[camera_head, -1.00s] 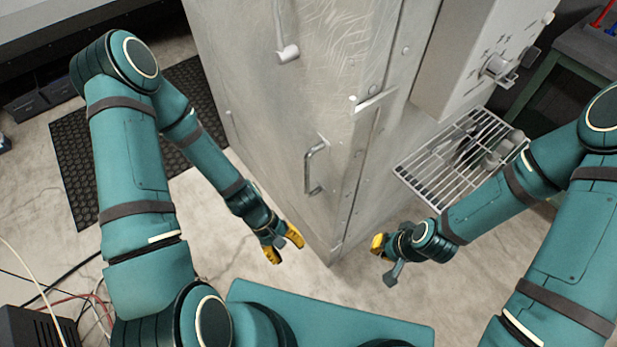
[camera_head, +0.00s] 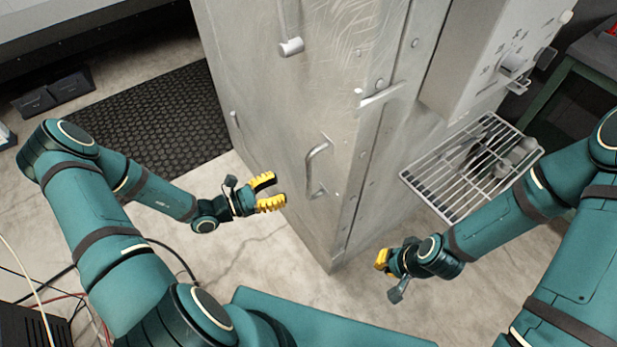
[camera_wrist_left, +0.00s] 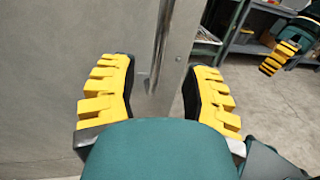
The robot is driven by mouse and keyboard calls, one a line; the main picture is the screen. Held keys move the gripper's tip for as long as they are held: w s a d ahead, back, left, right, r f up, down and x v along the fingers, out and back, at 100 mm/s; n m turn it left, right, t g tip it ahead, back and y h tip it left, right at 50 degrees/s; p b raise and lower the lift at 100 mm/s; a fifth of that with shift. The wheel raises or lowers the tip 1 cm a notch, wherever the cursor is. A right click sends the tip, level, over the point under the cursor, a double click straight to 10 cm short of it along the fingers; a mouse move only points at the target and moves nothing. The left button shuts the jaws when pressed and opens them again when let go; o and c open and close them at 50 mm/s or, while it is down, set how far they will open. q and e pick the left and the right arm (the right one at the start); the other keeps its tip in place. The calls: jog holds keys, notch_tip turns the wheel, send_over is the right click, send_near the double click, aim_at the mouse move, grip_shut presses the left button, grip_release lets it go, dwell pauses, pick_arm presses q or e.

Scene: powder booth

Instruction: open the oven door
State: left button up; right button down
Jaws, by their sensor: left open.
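The oven is a tall grey metal cabinet whose door (camera_head: 290,110) faces me. A curved metal handle (camera_head: 312,170) stands upright low on the door near its right edge. My left gripper (camera_head: 268,192) is open and empty, just left of the handle in the head view. In the left wrist view the handle (camera_wrist_left: 160,50) shows between and beyond the two yellow fingers of the left gripper (camera_wrist_left: 160,95), apart from them. My right gripper (camera_head: 383,262) is low, right of the oven corner; its finger gap is hard to see. It also shows in the left wrist view (camera_wrist_left: 279,58).
A wire rack (camera_head: 470,165) juts from the oven's right side, below a control box (camera_head: 490,60). A second, higher handle (camera_head: 290,45) is on the door front. A black mat (camera_head: 150,120) lies on the floor at left. The floor before the oven is clear.

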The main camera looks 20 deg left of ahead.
aim_at(308, 178)
pick_arm(q)
jog(key=b+x, duration=0.1)
jog(key=x, duration=0.8)
jog(key=shift+w+d, duration=0.1)
jog(key=shift+d, duration=0.05)
grip_shut()
